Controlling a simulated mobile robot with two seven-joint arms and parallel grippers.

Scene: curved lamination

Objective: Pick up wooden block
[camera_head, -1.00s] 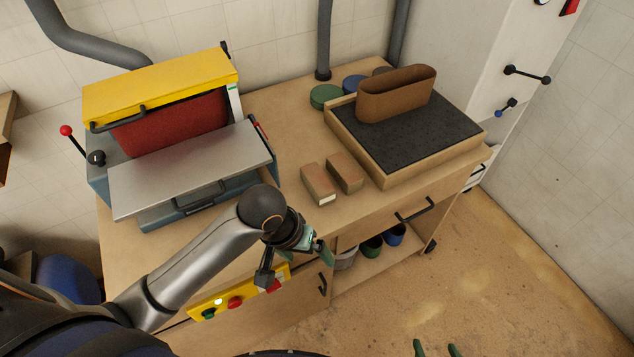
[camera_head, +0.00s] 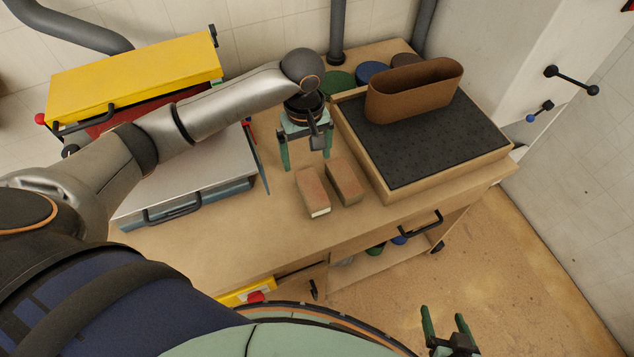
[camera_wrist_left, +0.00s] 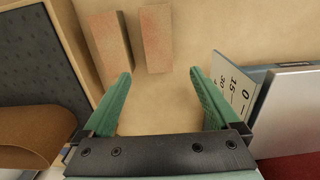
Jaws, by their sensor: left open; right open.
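Two brown wooden blocks lie side by side on the workbench, a left block (camera_head: 313,191) and a right block (camera_head: 344,181). In the left wrist view the blocks show at the top, one at the left (camera_wrist_left: 108,48) and one nearer the middle (camera_wrist_left: 156,38). My left gripper (camera_head: 305,160) is open and empty, pointing down just behind the blocks in the head view. In the left wrist view its fingertips (camera_wrist_left: 160,75) are apart, with bare bench between them. My right gripper (camera_head: 445,322) is open and empty at the bottom, away from the bench.
The wooden workbench (camera_head: 235,245) has free room in front of the blocks. A sander with a yellow cover (camera_head: 135,80) stands left. A tray with a dark abrasive pad (camera_head: 425,150) and a brown oval ring (camera_head: 415,92) stands right. Green (camera_head: 338,82) and blue (camera_head: 371,72) discs lie behind.

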